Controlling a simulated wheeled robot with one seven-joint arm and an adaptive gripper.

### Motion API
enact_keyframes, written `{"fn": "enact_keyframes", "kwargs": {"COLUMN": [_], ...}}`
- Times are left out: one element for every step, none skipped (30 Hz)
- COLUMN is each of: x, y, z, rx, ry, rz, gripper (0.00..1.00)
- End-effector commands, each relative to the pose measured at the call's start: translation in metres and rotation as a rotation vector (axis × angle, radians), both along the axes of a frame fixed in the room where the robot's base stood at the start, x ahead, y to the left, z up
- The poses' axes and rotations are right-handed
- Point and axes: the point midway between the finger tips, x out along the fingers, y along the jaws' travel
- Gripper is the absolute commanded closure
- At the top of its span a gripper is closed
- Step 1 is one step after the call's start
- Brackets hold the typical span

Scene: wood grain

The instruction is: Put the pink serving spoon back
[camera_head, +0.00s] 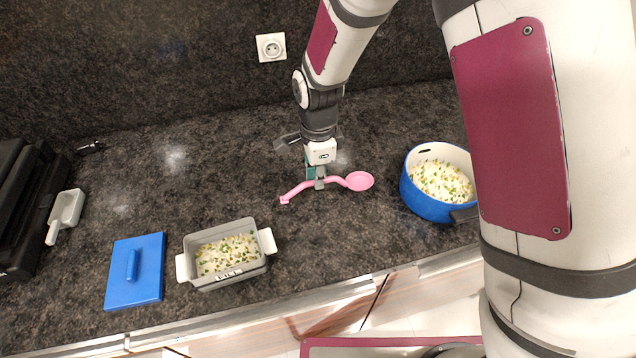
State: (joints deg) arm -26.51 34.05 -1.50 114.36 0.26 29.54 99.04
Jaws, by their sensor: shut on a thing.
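The pink serving spoon (359,181) is at the middle of the dark counter, with its bowl to the right and its handle end to the left. My gripper (319,184) points down and is shut on the spoon's handle near its middle. The picture does not clearly show whether the spoon touches the counter or is held just above it.
A blue pot (427,206) with rice stands to the right. A grey dish (197,241) with rice is at front left, beside a blue lid (121,287). A white scoop (67,209) and a black appliance (24,205) are at far left. A wall socket (271,47) is behind.

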Motion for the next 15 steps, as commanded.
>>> {"fn": "enact_keyframes", "kwargs": {"x": [-0.005,-0.005,-0.005,-0.004,-0.004,-0.004,-0.003,-0.003,-0.003,-0.003,-0.003,-0.003,-0.003,-0.003,-0.003], "y": [-0.001,-0.001,-0.001,-0.001,-0.001,0.0,0.0,0.0,0.0,0.0,0.0,0.0,0.0,0.0,0.0], "z": [-0.01,-0.014,-0.019,-0.021,-0.024,-0.026,-0.027,-0.028,-0.028,-0.028,-0.028,-0.028,-0.028,-0.028,-0.029], "rx": [-0.004,-0.004,-0.003,-0.002,-0.002,-0.002,-0.002,-0.001,-0.001,-0.001,-0.001,-0.001,-0.001,-0.001,-0.001], "ry": [0.009,0.009,0.008,0.008,0.007,0.006,0.006,0.005,0.005,0.004,0.004,0.004,0.004,0.005,0.005], "rz": [0.0,0.0,0.0,0.001,0.001,0.001,0.001,0.001,0.001,0.001,0.001,0.001,0.001,0.001,0.001], "gripper": [1.0,1.0,1.0,1.0,1.0,1.0,1.0,1.0,1.0,1.0,1.0,1.0,1.0,1.0,1.0]}}
